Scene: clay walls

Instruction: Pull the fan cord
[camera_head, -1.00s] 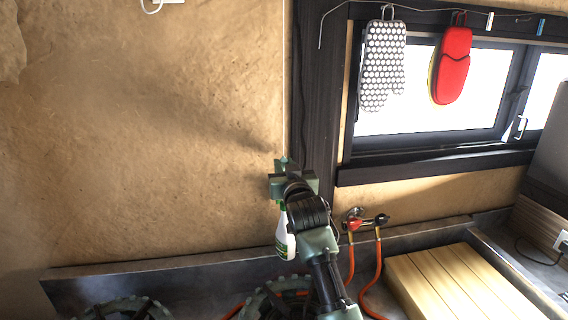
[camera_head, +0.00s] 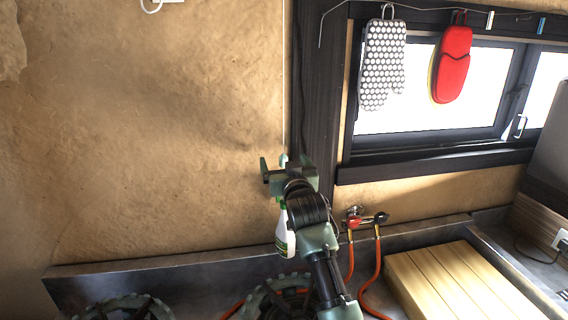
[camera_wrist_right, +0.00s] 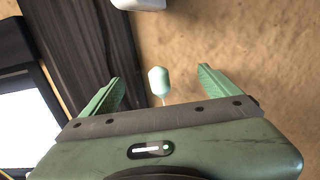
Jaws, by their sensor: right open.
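The fan cord (camera_head: 284,80) shows as a thin pale line hanging down the clay wall, just left of the dark window post. In the wrist view, its pale green, capsule-shaped pull (camera_wrist_right: 158,80) lies in the gap between my right gripper's fingers, with no clear contact on either side. My right gripper (camera_head: 284,161) is open at the lower end of the cord; its two spread fingers also show in the wrist view (camera_wrist_right: 158,75). In the head view, I cannot clearly tell the pull from the gripper. My left gripper is out of view.
A white spray bottle (camera_head: 285,235) stands behind my right arm. A red-handled valve (camera_head: 365,220) with orange hoses and a slatted wooden board (camera_head: 450,280) are to the right. A dotted mitt (camera_head: 381,65) and a red mitt (camera_head: 452,65) hang at the window.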

